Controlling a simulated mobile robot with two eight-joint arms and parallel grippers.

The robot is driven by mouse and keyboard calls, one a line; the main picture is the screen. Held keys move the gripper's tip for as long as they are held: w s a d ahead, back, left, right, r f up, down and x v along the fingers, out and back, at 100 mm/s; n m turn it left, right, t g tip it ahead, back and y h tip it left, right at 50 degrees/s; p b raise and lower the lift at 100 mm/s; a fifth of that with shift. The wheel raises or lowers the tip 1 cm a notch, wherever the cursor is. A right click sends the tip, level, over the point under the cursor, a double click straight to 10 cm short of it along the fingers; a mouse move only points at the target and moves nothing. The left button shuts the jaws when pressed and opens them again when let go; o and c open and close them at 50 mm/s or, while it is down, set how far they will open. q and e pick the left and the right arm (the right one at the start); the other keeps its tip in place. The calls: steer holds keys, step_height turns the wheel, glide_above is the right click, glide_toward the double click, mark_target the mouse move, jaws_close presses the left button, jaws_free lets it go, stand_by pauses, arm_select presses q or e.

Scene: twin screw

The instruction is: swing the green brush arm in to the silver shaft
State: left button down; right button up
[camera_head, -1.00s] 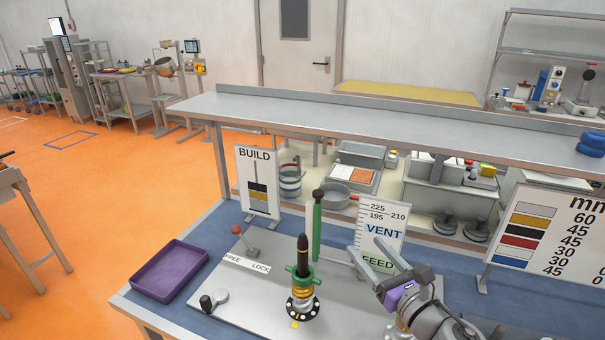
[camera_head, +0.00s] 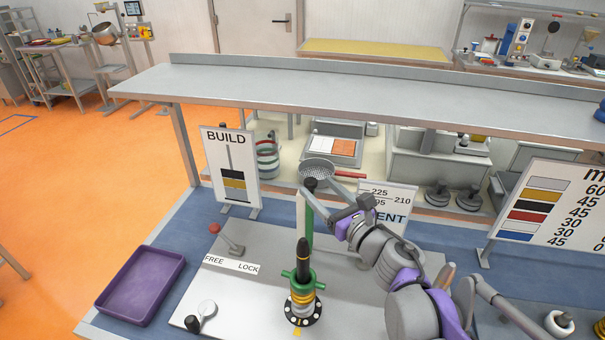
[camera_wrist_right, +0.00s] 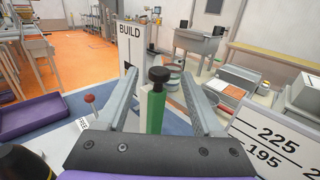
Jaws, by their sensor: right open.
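The green brush arm (camera_head: 309,232) is an upright green post with a black knob on top, standing at the back of the grey plate. In the right wrist view the green post (camera_wrist_right: 156,112) stands between the two fingers of my right gripper (camera_wrist_right: 159,68). The right gripper (camera_head: 316,193) is open, with a gap to the post on both sides. In front of the post stands a stack (camera_head: 302,285) with a black pointed tip, green collar, yellow rings and black flange. I cannot make out bare silver shaft there. My left gripper is not in view.
A red-knobbed lever (camera_head: 215,229) stands by the FREE/LOCK label. A purple tray (camera_head: 145,285) lies to the left. The BUILD board (camera_head: 228,165) and a gauge board (camera_head: 397,200) flank the post.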

steer(key=x, duration=0.7)
steer(key=shift+w+a, duration=0.1)
steer(key=shift+w, duration=0.05)
jaws_close()
stand_by(1.2)
